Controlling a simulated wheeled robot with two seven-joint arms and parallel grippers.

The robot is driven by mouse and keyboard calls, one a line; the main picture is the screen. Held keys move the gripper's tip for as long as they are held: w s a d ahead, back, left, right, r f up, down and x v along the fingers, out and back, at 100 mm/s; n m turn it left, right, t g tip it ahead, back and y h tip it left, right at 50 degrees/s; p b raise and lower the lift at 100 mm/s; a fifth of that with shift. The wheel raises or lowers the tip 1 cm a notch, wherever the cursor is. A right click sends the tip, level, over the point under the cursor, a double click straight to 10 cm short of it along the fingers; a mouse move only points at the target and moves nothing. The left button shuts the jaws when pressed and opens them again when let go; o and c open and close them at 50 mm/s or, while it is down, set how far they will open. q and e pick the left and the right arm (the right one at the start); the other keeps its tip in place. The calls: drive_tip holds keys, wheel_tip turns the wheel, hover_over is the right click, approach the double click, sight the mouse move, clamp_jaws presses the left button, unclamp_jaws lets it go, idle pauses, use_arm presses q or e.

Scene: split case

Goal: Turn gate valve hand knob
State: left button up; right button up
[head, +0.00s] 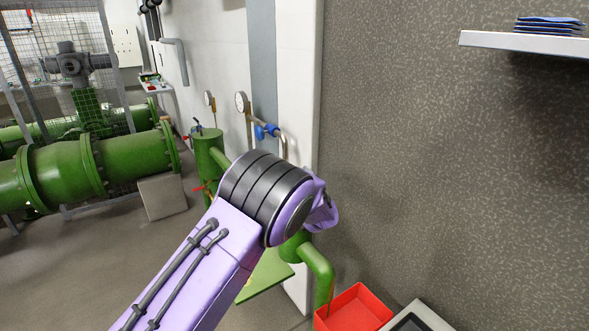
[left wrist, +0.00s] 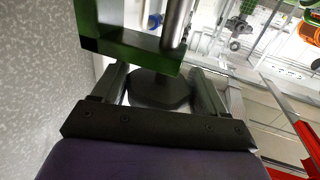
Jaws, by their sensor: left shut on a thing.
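In the left wrist view a dark, many-sided hand knob (left wrist: 158,92) sits between the two fingers of my left gripper (left wrist: 157,72). The fingers are on either side of the knob and shut on it. A green frame (left wrist: 135,52) and a grey metal rod (left wrist: 176,25) stand just beyond the knob. In the head view my purple left arm reaches in from the bottom and hides the knob and the fingers. Green pipework (head: 318,265) shows just below and to the right of the arm's joint. My right gripper is in neither view.
A red bin (head: 355,308) stands at the bottom, right of the arm. A white shelf (head: 525,42) juts from the speckled wall at upper right. A gauge (head: 240,101) and blue-handled pipe are behind the arm. Large green pipes (head: 130,158) fill the left; floor is clear before them.

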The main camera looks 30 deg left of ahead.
use_arm(q)
drive_tip(key=shift+n+g+y, duration=0.8)
drive_tip(key=shift+n+g, duration=0.2)
drive_tip(key=shift+g, duration=0.1)
drive_tip(key=shift+n+g+y, duration=0.3)
drive_tip(key=shift+n+g, duration=0.2)
drive_tip(key=shift+g, duration=0.1)
drive_tip(key=shift+f+n+g+y+b, duration=0.1)
drive_tip(key=shift+n+g+y+b, duration=0.55)
drive_tip(key=shift+n+g, duration=1.1)
drive_tip(key=shift+m+g, duration=0.25)
drive_tip(key=shift+g, duration=0.4)
drive_tip(key=shift+r+g, duration=0.2)
drive_tip(key=shift+g, duration=0.1)
drive_tip(key=o, duration=1)
drive_tip(key=shift+c, duration=0.2)
